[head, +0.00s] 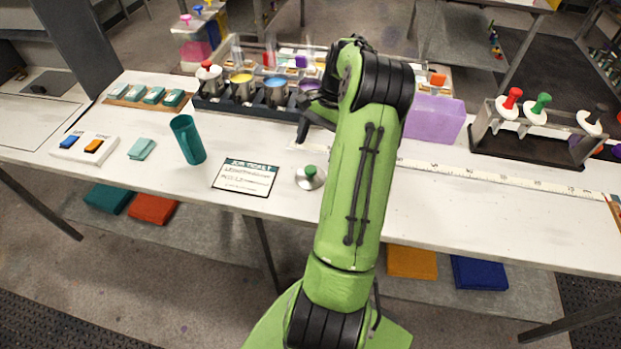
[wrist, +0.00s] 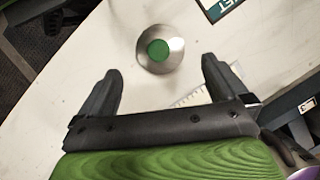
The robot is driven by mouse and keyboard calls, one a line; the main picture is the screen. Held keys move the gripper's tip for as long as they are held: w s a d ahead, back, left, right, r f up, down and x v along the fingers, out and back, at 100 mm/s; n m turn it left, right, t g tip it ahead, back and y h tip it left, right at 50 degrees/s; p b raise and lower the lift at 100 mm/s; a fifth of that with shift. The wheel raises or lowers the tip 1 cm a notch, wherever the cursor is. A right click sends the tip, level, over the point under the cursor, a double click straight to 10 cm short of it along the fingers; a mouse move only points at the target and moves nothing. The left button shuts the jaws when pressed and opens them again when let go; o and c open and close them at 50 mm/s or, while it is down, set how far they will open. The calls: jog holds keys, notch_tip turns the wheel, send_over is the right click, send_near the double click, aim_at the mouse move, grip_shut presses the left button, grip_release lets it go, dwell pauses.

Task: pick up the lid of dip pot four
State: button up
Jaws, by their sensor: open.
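A round metal lid with a green knob (head: 309,178) lies on the white table, just right of the job ticket. In the wrist view the same lid (wrist: 172,50) shows from above, beyond and between my fingertips, not touched. My gripper (wrist: 160,67) is open and empty; in the head view it is partly hidden by my arm, with a dark finger showing behind the lid. Dip pots stand in a dark rack (head: 222,108): one covered with a red knob (head: 207,66), then yellow (head: 242,88), blue (head: 275,92) and purple (head: 309,86) ones.
The job ticket (head: 246,177) and a teal cup (head: 188,139) are left of the lid. A ruler strip (head: 470,170) runs along the table. A purple block (head: 435,118) and a rack of knobbed pieces (head: 500,147) stand at right. The table front around the lid is clear.

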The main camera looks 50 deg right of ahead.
aim_at(311, 168)
jog(key=b+x, duration=0.1)
jog(key=x, duration=0.7)
jog(key=shift+s+a+f+b, duration=0.1)
jog(key=shift+a+f+b, duration=0.1)
jog(key=shift+b, duration=0.2)
jog(key=shift+d, duration=0.1)
jog(key=shift+c, duration=0.3)
jog(key=shift+r, duration=0.1)
jog(key=c, duration=0.8)
